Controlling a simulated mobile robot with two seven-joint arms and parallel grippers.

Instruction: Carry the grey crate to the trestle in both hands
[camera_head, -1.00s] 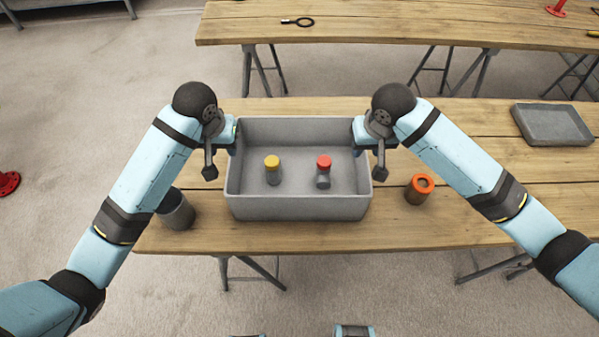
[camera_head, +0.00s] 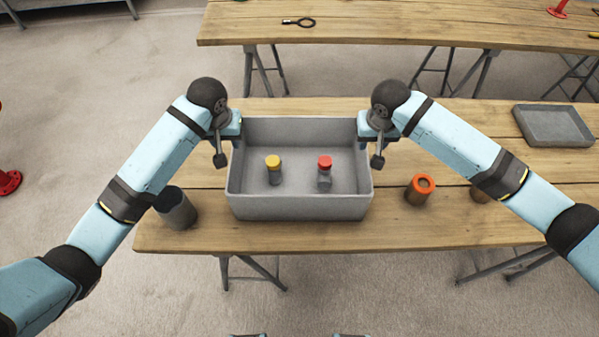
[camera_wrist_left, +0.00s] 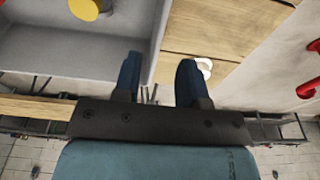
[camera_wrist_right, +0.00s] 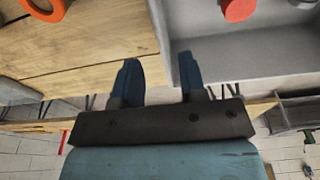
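The grey crate (camera_head: 300,207) stands on the near wooden trestle table (camera_head: 420,232). Inside it a yellow-capped bottle (camera_head: 274,172) and a red-capped bottle (camera_head: 325,173) stand apart. My left gripper (camera_head: 236,128) is at the crate's left wall. In the left wrist view its open fingers (camera_wrist_left: 158,80) sit on either side of the wall, with gaps showing. My right gripper (camera_head: 364,128) is at the right wall. In the right wrist view its open fingers (camera_wrist_right: 160,80) also straddle the wall. Fingertip contact is not clear in the head view.
A grey cup (camera_head: 177,209) stands left of the crate; an orange-rimmed cup (camera_head: 420,189) stands right, with another partly behind my right arm. A shallow grey tray (camera_head: 553,125) lies further right. A second trestle table (camera_head: 400,22) stands behind, mostly clear, with a black ring-ended tool (camera_head: 299,22).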

